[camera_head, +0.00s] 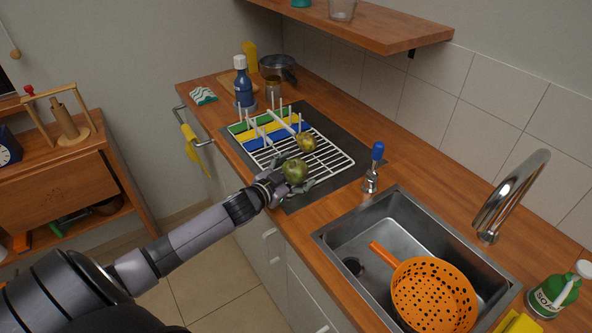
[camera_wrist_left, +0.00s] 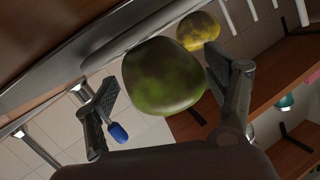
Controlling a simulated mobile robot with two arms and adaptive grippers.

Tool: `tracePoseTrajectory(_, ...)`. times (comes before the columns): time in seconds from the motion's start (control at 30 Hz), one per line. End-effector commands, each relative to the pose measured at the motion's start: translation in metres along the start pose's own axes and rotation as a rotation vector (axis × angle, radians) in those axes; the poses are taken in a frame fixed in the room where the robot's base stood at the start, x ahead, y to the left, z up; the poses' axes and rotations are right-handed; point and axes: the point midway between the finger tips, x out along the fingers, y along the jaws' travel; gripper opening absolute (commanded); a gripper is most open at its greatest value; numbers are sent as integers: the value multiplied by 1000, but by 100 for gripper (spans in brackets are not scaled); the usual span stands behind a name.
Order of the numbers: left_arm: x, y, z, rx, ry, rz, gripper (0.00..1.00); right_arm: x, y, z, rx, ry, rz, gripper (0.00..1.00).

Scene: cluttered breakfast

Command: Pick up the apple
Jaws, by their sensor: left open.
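A green apple with brownish patches (camera_head: 294,171) sits at the front edge of the white dish rack (camera_head: 336,159). A second, yellower round fruit (camera_head: 306,142) lies behind it on the rack. My left gripper (camera_head: 291,182) reaches in from the left at the green apple. In the left wrist view the green apple (camera_wrist_left: 165,77) fills the space between the two spread fingers. The gripper is open, and I cannot tell whether a finger touches the apple. The yellower fruit (camera_wrist_left: 198,32) shows behind it. My right gripper is not in view.
The rack holds several coloured plates and upright white prongs. A blue bottle (camera_head: 243,88) and a pot (camera_head: 277,69) stand behind it. A blue-handled brush (camera_head: 376,153) stands to the right, near the sink (camera_head: 378,226) with an orange colander (camera_head: 434,297).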

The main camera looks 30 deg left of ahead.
Motion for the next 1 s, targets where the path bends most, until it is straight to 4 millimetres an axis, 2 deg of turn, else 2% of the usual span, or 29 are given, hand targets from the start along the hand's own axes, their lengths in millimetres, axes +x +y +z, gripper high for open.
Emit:
tracePoseTrajectory(0.1,7,0,0,0,-1,0,77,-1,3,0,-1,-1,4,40)
tracePoseTrajectory(0.33,7,0,0,0,-1,1,77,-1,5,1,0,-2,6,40)
tracePoseTrajectory(1.0,7,0,0,0,-1,1,33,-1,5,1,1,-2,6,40)
